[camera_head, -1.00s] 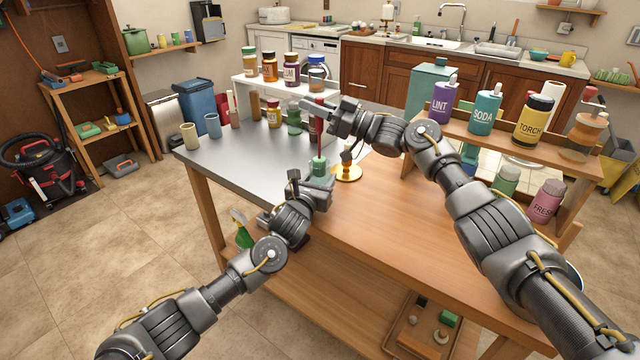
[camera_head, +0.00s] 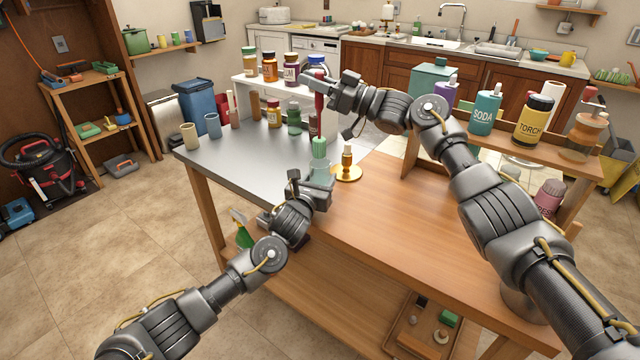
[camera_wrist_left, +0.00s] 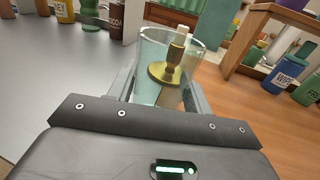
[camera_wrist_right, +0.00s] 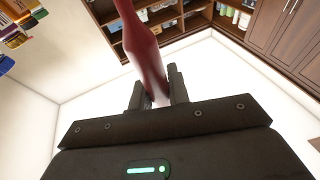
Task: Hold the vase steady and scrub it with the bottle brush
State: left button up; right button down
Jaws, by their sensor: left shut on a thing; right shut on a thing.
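The clear glass vase (camera_head: 319,171) stands upright at the near edge of the table. My left gripper (camera_head: 312,184) is shut on it, with a finger on each side in the left wrist view, where the vase (camera_wrist_left: 150,62) looks empty. The bottle brush hangs upright, with a dark red handle (camera_head: 319,98) and green bristles (camera_head: 319,148) pointing down. The bristles are at or just above the vase mouth; I cannot tell which. My right gripper (camera_head: 322,84) is shut on the handle, which also shows in the right wrist view (camera_wrist_right: 148,45).
A brass candlestick (camera_head: 347,168) stands right behind the vase. A white riser with jars (camera_head: 268,72) stands at the back left. A wooden shelf (camera_head: 480,140) with bottles is at the right.

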dwell(0.3)
notch_tip(320, 180, up, 4)
dwell(0.5)
pick_arm(q)
jog(key=o, duration=1)
jog(key=v, duration=1.2)
